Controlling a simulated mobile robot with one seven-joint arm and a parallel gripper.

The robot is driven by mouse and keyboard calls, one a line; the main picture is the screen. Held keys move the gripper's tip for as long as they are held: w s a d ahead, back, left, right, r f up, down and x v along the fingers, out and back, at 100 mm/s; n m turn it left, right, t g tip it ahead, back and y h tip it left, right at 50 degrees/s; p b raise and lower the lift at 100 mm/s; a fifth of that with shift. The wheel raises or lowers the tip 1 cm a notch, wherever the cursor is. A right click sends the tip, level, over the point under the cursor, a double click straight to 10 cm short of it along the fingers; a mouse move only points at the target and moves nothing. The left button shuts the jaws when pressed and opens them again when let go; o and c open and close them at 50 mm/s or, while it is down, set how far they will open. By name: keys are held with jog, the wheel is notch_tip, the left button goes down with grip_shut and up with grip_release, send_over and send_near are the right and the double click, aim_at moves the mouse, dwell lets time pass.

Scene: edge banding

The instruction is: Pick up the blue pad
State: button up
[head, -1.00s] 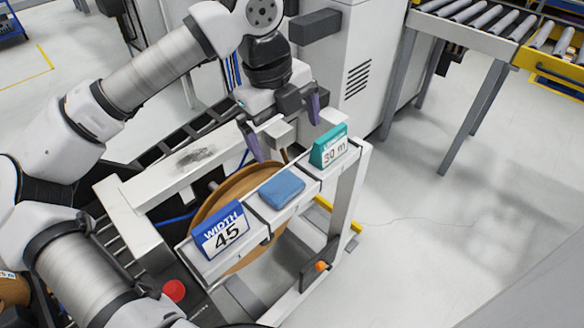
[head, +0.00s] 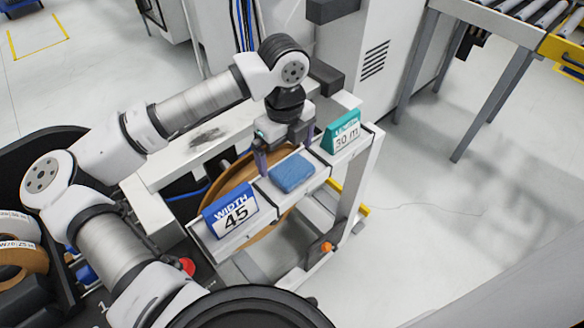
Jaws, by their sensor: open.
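The blue pad (head: 292,172) lies flat on the narrow white ledge (head: 265,186), between two signs. My gripper (head: 284,158) points down just behind the pad, with its purple fingers apart. One finger is near the pad's left rear side and the other is near its right rear side, by the teal sign. Nothing shows between the fingers. I cannot tell whether either finger touches the pad.
A blue "WIDTH 45" sign (head: 230,215) stands left of the pad, and a teal "30 m" sign (head: 342,135) stands right. A large brown roll (head: 218,184) sits behind the ledge. A roller conveyor (head: 520,22) is at upper right. The floor at right is clear.

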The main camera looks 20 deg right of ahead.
aim_at(286, 164)
jog(key=shift+f+p, duration=0.45)
jog(key=shift+f, duration=1.35)
jog(key=c, duration=0.9)
jog(key=shift+r, duration=0.1)
notch_tip(286, 164, up, 10)
jog(key=b, duration=0.2)
jog(key=shift+o, duration=1.4)
jog(key=shift+c, duration=1)
jog(key=shift+s+d, duration=0.1)
